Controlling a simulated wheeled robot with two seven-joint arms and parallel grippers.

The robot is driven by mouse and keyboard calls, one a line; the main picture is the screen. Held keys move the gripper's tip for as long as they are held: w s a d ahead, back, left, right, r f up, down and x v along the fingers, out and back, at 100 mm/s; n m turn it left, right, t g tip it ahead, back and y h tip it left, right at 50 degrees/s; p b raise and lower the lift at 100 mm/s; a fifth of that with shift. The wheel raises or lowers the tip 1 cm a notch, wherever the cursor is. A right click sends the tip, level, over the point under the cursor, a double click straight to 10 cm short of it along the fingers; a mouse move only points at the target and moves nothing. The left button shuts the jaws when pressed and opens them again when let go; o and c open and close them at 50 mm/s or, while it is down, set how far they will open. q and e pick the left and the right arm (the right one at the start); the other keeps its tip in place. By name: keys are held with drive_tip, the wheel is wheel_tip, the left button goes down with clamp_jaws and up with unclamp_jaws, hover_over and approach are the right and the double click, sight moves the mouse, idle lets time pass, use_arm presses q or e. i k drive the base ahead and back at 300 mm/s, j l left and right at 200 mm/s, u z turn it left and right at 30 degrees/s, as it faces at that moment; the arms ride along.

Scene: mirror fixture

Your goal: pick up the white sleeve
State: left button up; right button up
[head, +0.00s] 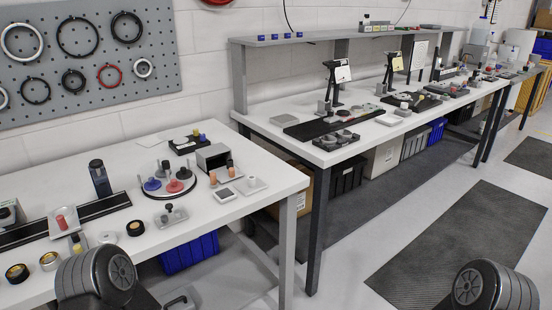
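I cannot pick out the white sleeve for certain. A small white round piece (107,238) lies near the front edge of the near table (240,215), between a yellow-marked grey block (77,242) and a dark-topped ring (135,228). It is too small to tell whether it is the sleeve. Dark rounded parts of my arms show at the bottom left and bottom right. Neither gripper is in view, so I cannot see what they hold.
A round tray (168,192) with coloured pieces, a dark bottle (100,178) and a grey box (213,158) stand on the near table. A long bench (300,125) with several fixtures runs behind. A pegboard (160,80) with rings hangs at left. Floor at right is open, with dark mats (470,240).

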sight(251, 179)
drive_tip(key=i+l+u, duration=0.15)
drive_tip(key=i+l, duration=1)
drive_tip(key=l, duration=0.1)
